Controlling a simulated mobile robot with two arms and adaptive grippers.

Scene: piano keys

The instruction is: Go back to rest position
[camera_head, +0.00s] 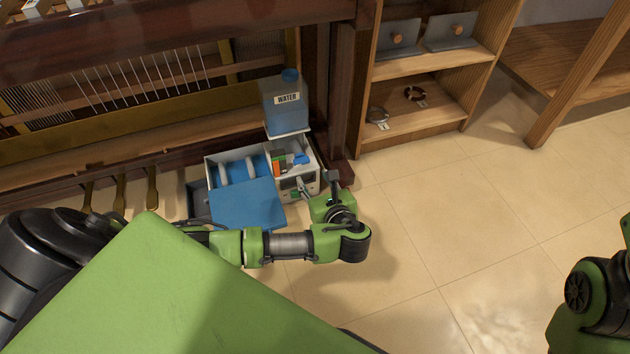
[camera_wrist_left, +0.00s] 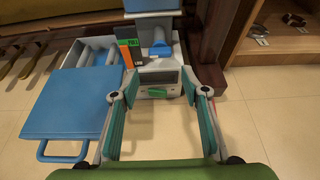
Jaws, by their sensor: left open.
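My left gripper (camera_head: 304,188) is open in front of a small white and grey machine (camera_head: 309,172) on the floor. In the left wrist view its two fingers (camera_wrist_left: 158,95) stand apart with nothing held between them. The machine's front, with a dark display (camera_wrist_left: 158,77), lies just beyond the fingertips. I cannot tell whether a finger touches it. A green part of my right arm (camera_head: 598,300) shows at the right edge of the head view, but its gripper is out of view.
A blue water tank (camera_head: 285,105) stands above the machine. Beside it is a bin (camera_head: 211,169) with a blue lid (camera_head: 247,204). The open piano frame (camera_head: 170,125) and a wooden shelf (camera_head: 425,118) stand behind. The tiled floor (camera_head: 450,215) at right is clear.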

